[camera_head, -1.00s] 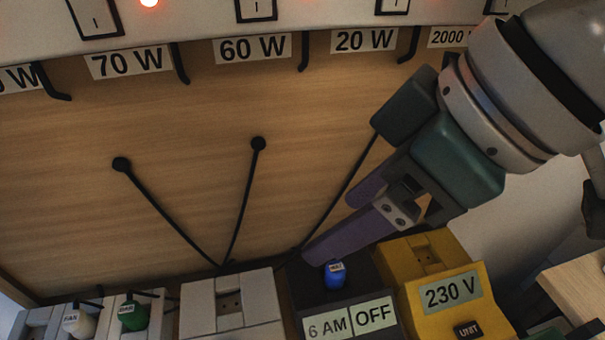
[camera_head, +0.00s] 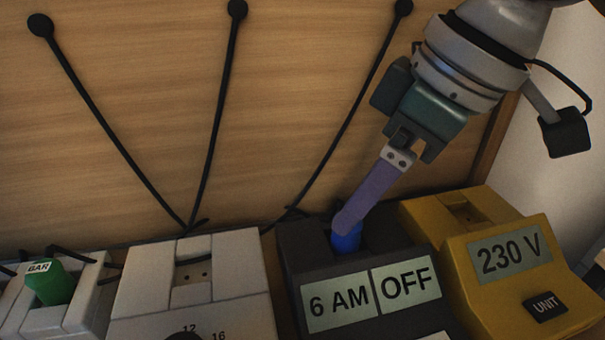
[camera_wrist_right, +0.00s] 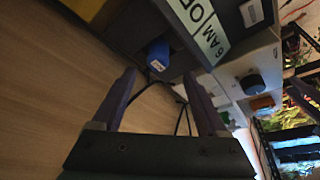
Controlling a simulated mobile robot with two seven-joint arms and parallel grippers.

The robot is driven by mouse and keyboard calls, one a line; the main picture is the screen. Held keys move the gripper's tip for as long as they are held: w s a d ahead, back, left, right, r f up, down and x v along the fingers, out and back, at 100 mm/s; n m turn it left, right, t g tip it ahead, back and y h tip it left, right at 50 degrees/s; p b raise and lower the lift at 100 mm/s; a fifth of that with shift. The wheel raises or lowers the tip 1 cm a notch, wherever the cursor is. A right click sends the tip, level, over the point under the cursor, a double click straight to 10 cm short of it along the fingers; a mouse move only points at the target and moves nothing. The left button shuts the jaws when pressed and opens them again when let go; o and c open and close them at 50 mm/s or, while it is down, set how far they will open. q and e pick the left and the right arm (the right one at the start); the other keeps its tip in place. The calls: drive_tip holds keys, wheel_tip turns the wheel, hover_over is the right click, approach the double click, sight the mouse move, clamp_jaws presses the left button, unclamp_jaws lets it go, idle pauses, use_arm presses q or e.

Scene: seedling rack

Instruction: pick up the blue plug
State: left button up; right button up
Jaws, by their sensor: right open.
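The blue plug (camera_head: 346,242) sits in the dark timer unit (camera_head: 300,262) labelled "6 AM" and "OFF". My right gripper (camera_head: 347,222) comes down from the upper right, and its purple finger covers the upper part of the plug in the head view. In the right wrist view, the plug (camera_wrist_right: 158,54) shows just beyond the open fingertips (camera_wrist_right: 160,77), between them in the picture. The fingers are apart with nothing held. Whether a finger touches the plug I cannot tell. My left gripper is not in view.
A yellow "230 V" unit (camera_head: 425,220) stands close to the right of the timer. A pale socket unit (camera_head: 140,290) stands to the left, then a green "BAR" plug (camera_head: 52,284). Black cables (camera_head: 213,140) run up the wooden back panel (camera_head: 130,90).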

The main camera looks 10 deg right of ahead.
sight(340, 246)
drive_tip(key=x, duration=0.5)
drive_tip(key=shift+d+f, duration=0.1)
drive_tip(key=shift+d, duration=0.1)
clamp_jaws()
idle(0.3)
